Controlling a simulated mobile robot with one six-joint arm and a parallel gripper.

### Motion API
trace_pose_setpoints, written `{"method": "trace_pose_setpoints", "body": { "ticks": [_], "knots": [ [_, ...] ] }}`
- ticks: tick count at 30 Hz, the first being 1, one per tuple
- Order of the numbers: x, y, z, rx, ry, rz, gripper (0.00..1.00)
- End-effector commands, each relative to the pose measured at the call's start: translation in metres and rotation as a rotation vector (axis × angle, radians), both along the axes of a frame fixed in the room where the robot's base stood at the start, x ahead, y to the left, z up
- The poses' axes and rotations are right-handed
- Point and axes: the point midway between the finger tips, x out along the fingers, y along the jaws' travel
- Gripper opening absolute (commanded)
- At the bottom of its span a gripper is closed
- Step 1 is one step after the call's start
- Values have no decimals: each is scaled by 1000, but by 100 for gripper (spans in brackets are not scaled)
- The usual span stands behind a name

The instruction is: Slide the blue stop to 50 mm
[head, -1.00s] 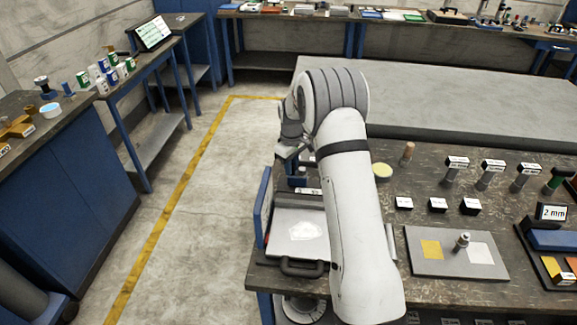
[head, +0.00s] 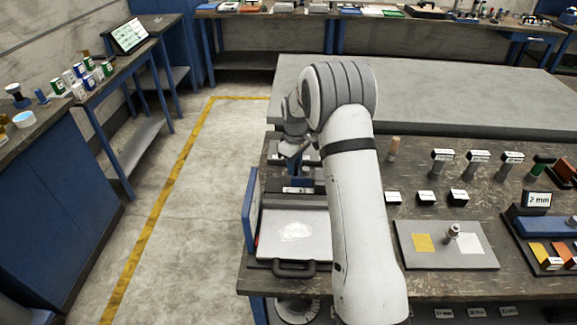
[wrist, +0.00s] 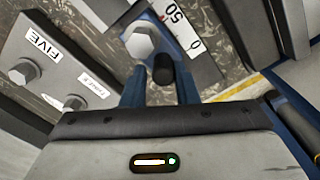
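My gripper (wrist: 160,92) hangs over the left end of the workbench. In the wrist view two blue prongs, which look like its fingers, stand apart. A black round knob (wrist: 163,70) shows between their tips; I cannot tell whether they touch it. A white scale (wrist: 182,28) marked 0 and 50 lies just beyond, with a silver hexagonal head (wrist: 140,42) beside it. In the head view my gripper (head: 297,158) is small, with blue parts below it above a white strip (head: 298,190). I cannot clearly pick out the blue stop from the blue fingers.
A grey plate (wrist: 50,75) labelled FIVE with silver knobs is at the left in the wrist view. In the head view a tray with a black handle (head: 293,268) lies in front. A grey pad (head: 445,245) and several labelled posts stand right of my arm.

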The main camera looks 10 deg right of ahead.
Motion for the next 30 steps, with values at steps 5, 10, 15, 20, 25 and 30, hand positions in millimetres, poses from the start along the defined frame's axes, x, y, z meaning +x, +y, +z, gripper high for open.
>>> {"method": "trace_pose_setpoints", "body": {
  "ticks": [5,10,15,20,25,30],
  "knots": [
    [-1,3,-1,1,4,5,41],
    [-2,4,-2,1,6,6,41],
    [-1,4,6,0,4,6,41],
    [1,4,32,1,2,6,41],
    [1,4,60,0,3,5,41],
    [2,4,74,0,4,6,41]
  ]
}}
